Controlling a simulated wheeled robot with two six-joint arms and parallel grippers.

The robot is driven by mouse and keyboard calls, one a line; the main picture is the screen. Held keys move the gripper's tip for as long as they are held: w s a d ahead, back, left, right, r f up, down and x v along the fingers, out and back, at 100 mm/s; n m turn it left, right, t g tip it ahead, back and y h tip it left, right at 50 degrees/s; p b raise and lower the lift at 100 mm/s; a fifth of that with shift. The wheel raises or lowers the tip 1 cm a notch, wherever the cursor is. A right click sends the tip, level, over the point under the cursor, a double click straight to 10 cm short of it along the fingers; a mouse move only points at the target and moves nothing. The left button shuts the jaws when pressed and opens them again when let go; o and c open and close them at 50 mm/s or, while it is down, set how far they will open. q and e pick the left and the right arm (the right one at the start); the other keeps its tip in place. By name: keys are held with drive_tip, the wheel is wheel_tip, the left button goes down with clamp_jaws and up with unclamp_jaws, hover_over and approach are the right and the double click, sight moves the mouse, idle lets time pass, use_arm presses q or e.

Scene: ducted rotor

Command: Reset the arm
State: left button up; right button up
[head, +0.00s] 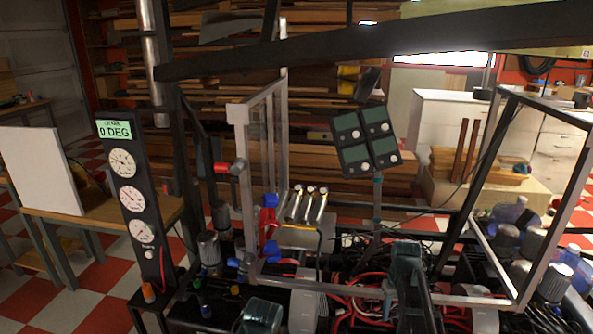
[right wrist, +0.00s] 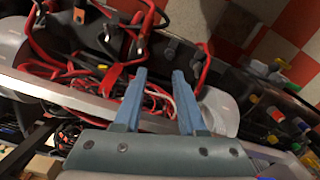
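My right gripper (head: 407,298) hangs fingers down over the crowded machinery at the lower middle right of the head view. In the right wrist view its two blue fingers (right wrist: 160,76) stand apart with nothing between them. Below them lie a pale metal frame bar (right wrist: 85,101) and red and black cables (right wrist: 100,68); I cannot tell if the fingers touch any. A dark teal shape (head: 260,315) at the bottom edge of the head view looks like my left gripper. It is cut off, and its fingers are unclear.
A metal frame (head: 242,175) rises around the machinery. A gauge post (head: 131,195) with a "0 DEG" display (head: 115,130) stands left. A four-panel board (head: 365,140) stands behind my right gripper. A dark beam (head: 350,48) crosses the top. Open checkered floor (head: 70,300) shows at lower left.

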drive_tip(key=s+a+r+n+p, duration=0.1)
drive_tip(key=s+a+r+p, duration=0.4)
drive_tip(key=a+r+p, duration=0.1)
drive_tip(key=s+a+r+n+p, duration=0.1)
drive_tip(key=s+a+r+p, duration=0.5)
drive_tip(key=a, duration=0.5)
drive_tip(key=s+a+r+n+h+p, duration=0.1)
drive_tip(key=s+a+r+p, duration=0.4)
drive_tip(key=a+r+p, duration=0.2)
wheel_tip(320, 180, up, 2)
drive_tip(key=shift+s+a+r, duration=0.15)
drive_tip(key=shift+s+a, duration=0.1)
drive_tip(key=shift+a, duration=0.65)
drive_tip(key=shift+d, duration=0.15)
